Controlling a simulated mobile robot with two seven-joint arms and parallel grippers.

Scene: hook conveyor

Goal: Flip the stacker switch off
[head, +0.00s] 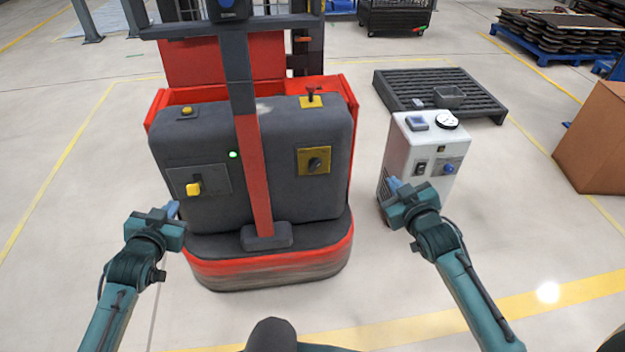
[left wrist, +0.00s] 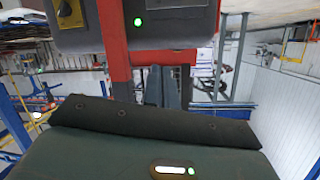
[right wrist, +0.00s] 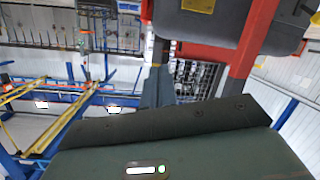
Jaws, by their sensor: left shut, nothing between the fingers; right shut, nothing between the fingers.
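The stacker (head: 290,190) is a red and dark grey machine left of centre in the head view. Its right side has a yellow plate with a black rotary switch (head: 315,162). Its left side has a dark panel with a yellow knob (head: 193,189). A green light (head: 233,154) is lit between them. It also shows in the left wrist view (left wrist: 138,22). My left gripper (head: 172,209) is shut and empty, by the stacker's lower left side. My right gripper (head: 394,185) is shut and empty, in front of the white box, apart from the rotary switch.
A white control box (head: 425,150) with a gauge, a rocker and a blue knob stands right of the stacker. Behind it lies a dark slatted pallet (head: 440,88) with a small tray. A cardboard box (head: 597,140) stands at far right. The front floor is clear.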

